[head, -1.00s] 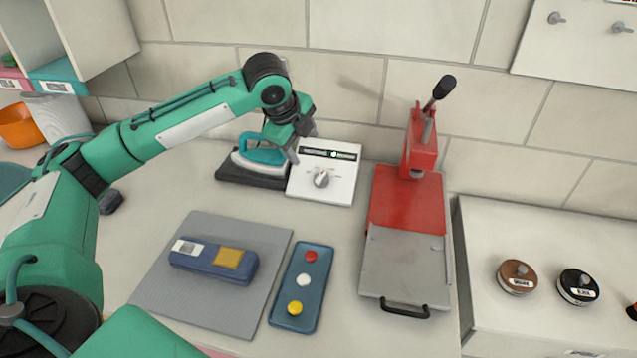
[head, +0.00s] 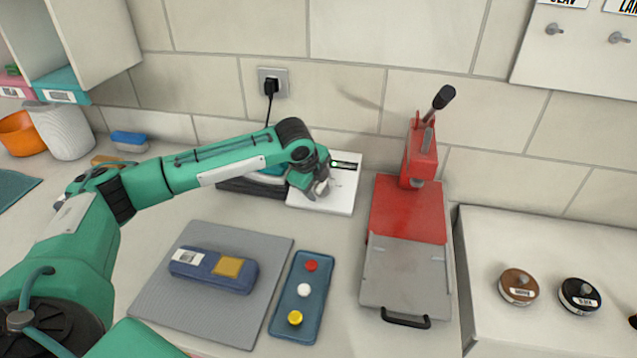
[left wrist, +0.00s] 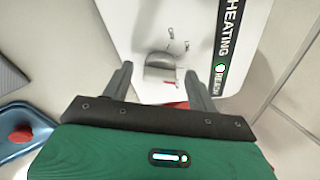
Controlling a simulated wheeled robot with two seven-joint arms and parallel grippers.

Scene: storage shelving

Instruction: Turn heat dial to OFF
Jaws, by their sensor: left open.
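The heat dial is a grey knob (left wrist: 160,64) on a white control box (head: 345,180); in the left wrist view the box face (left wrist: 140,18) shows the word HEATING and a green light. A small red mark shows beside the knob; the small setting labels are too small to read. My left gripper (head: 318,189) is over the box and mostly hides the dial in the head view. In the left wrist view my left gripper (left wrist: 158,74) is open, one finger on each side of the knob. Contact cannot be told. My right gripper is not in view.
An iron (head: 268,174) on a dark stand sits left of the box, partly behind my arm. A red press (head: 408,205) stands to the right. A blue tray (head: 287,325) and grey mat (head: 190,310) lie in front. A plugged socket (head: 273,82) is on the wall.

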